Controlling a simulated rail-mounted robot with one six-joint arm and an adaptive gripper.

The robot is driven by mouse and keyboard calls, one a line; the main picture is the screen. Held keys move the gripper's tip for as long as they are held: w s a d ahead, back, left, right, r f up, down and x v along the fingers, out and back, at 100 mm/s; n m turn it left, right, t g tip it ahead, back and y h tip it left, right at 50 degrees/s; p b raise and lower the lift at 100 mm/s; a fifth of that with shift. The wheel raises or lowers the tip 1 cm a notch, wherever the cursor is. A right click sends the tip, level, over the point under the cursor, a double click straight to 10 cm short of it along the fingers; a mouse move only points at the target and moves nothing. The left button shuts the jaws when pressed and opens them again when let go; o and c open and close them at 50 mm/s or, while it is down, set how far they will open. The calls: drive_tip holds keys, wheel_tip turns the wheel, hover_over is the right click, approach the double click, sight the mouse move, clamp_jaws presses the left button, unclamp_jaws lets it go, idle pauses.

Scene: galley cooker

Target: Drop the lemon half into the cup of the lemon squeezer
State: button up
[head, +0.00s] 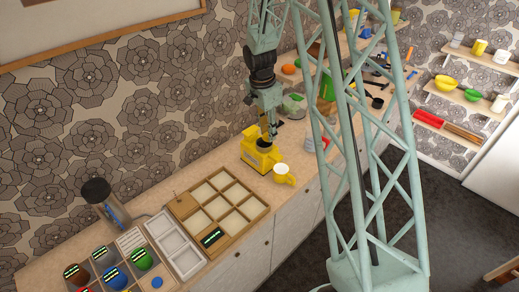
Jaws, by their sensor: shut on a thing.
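A yellow device, which looks like the lemon squeezer (256,154), stands on the counter against the patterned wall. My gripper (266,138) points down directly over it, with its dark fingers close to the top of the squeezer. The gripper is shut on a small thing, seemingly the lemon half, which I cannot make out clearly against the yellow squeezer. The squeezer's cup is hidden by the gripper and too small to see. I cannot tell whether the fingers touch the squeezer.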

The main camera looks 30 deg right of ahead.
drive_tip(key=shift+f, duration=0.45)
drive_tip(key=o, duration=0.9)
drive_tip(key=shift+c, duration=0.2)
drive_tip(key=shift+r, duration=0.1)
wheel_tip(320, 180, up, 12)
drive_tip(key=a, duration=0.1)
drive_tip(key=shift+a, duration=0.25)
idle(0.6)
